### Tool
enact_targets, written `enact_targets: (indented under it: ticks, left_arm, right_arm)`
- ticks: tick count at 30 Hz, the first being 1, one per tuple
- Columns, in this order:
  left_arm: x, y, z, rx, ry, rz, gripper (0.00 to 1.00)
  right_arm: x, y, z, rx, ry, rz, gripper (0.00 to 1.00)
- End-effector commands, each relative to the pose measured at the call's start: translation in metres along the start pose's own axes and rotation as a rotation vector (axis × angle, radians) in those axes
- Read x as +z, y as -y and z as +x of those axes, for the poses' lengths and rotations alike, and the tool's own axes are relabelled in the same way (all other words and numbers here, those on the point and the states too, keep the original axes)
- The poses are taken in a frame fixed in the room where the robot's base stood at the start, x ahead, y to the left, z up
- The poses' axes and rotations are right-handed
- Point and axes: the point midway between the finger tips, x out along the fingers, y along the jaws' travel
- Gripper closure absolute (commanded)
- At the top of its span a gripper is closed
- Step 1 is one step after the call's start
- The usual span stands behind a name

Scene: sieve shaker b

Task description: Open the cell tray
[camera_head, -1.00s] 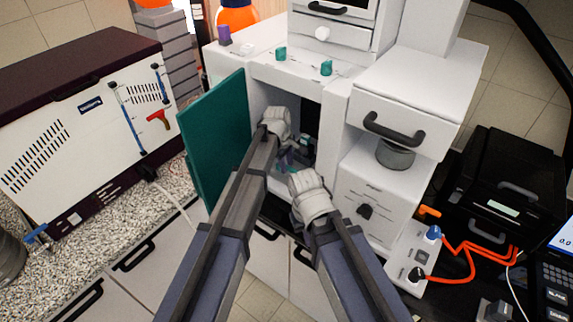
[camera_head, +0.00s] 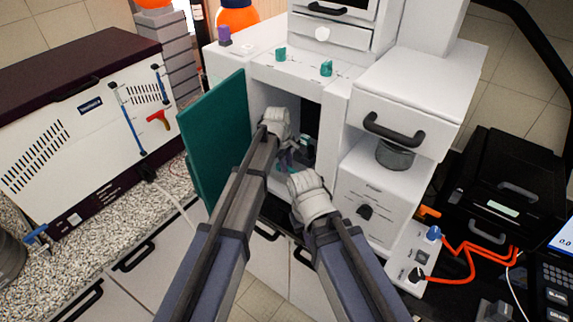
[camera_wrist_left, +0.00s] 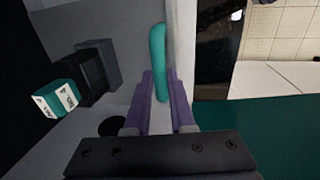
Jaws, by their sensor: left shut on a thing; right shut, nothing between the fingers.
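The white machine (camera_head: 361,60) has an open front compartment (camera_head: 262,97), with a teal door (camera_head: 213,145) swung out to the left. My left gripper (camera_head: 287,155) reaches into this compartment. In the left wrist view its purple fingers (camera_wrist_left: 160,88) are shut on an upright teal bar handle (camera_wrist_left: 158,50). What the handle is fixed to is not clear, and I cannot pick out the cell tray as a whole. My right gripper (camera_head: 297,170) is low at the compartment mouth, shut and empty; its fingertips are partly hidden.
In the left wrist view a dark block with a teal, white-marked cap (camera_wrist_left: 57,98) juts from the grey wall to the left. A drawer with a black handle (camera_head: 392,130) is right of the compartment. A white box (camera_head: 85,125) stands far left on the speckled counter (camera_head: 100,212).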

Motion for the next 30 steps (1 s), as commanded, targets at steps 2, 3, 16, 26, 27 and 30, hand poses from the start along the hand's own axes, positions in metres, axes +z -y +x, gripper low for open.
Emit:
enact_targets:
  ticks: [2, 3, 16, 26, 27, 30]
  left_arm:
    - [0.000, 0.000, 0.000, 0.000, 0.000, 0.000, 1.00]
    - [0.000, 0.000, 0.000, 0.000, 0.000, 0.000, 1.00]
    - [0.000, 0.002, 0.000, 0.000, 0.000, 0.000, 1.00]
    - [0.001, 0.037, -0.007, -0.002, -0.001, -0.002, 1.00]
    - [0.002, 0.044, -0.009, -0.001, -0.001, -0.001, 1.00]
    - [0.002, 0.064, -0.012, -0.001, -0.001, -0.002, 1.00]
  right_arm:
    - [0.000, 0.000, 0.000, 0.000, 0.000, 0.000, 1.00]
    - [0.000, 0.000, 0.000, 0.000, 0.000, 0.000, 1.00]
    - [0.000, 0.000, 0.000, 0.000, 0.000, 0.000, 1.00]
    - [0.000, 0.000, 0.000, 0.000, 0.000, 0.000, 1.00]
    - [0.000, 0.000, 0.000, 0.000, 0.000, 0.000, 1.00]
    - [0.000, 0.000, 0.000, 0.000, 0.000, 0.000, 1.00]
